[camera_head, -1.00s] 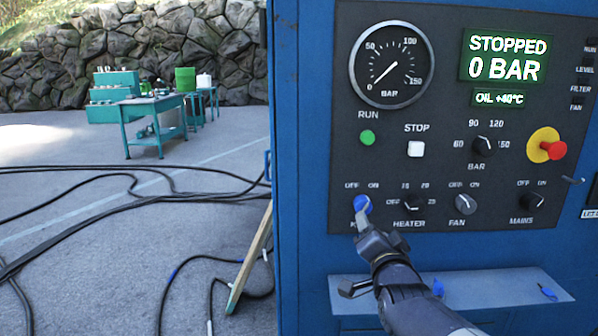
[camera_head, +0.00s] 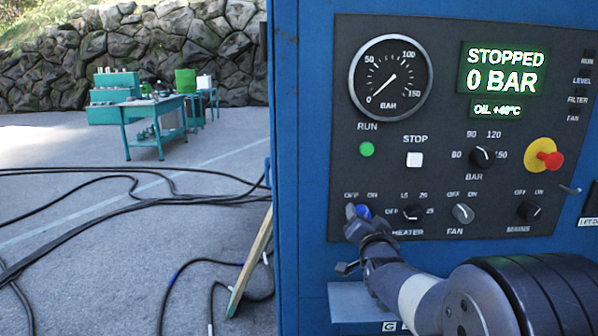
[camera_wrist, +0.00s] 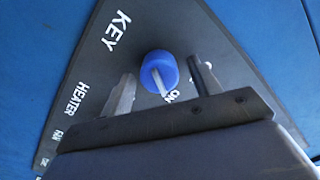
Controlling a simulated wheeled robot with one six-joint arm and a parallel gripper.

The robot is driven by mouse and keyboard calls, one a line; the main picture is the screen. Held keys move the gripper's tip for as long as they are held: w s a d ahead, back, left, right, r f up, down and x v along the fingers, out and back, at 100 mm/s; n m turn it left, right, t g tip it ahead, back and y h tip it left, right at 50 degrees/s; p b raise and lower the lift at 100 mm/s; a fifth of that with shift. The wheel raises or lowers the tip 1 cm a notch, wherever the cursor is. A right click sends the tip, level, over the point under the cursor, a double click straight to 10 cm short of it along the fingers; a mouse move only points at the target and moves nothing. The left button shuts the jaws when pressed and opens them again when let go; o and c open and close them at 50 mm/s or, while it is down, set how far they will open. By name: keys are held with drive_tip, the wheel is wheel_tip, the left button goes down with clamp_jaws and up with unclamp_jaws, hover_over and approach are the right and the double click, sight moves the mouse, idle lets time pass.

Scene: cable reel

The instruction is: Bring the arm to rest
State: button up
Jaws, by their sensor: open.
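My gripper (camera_head: 354,217) is at the key switch on the lower left of the dark control panel (camera_head: 450,215). The blue key (camera_head: 364,211) sits in that switch, partly hidden by my gripper. In the wrist view my gripper (camera_wrist: 163,84) is open, with one finger on each side of the blue key (camera_wrist: 158,70) and gaps between the fingers and it. The words KEY, HEATER and ON show around it. My arm reaches in from the lower right, over the shelf.
The panel belongs to a blue cabinet (camera_head: 300,120). Its display (camera_head: 503,70) reads STOPPED, 0 BAR. Knobs stand out to the right, with a red emergency button (camera_head: 550,160). A shelf (camera_head: 352,303) juts out below. Black cables (camera_head: 90,212) and a green workbench (camera_head: 150,103) lie left.

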drive_tip(key=n+p, duration=0.5)
drive_tip(key=p, duration=0.1)
drive_tip(key=shift+r, duration=0.2)
drive_tip(key=n+p, duration=0.5)
drive_tip(key=p, duration=0.2)
drive_tip(key=shift+s+f+b, duration=0.15)
drive_tip(key=shift+s+b, duration=0.2)
drive_tip(key=shift+s, duration=1)
drive_tip(key=shift+s+f+b, duration=0.1)
drive_tip(key=shift+s+b, duration=0.25)
drive_tip(key=shift+s, duration=0.95)
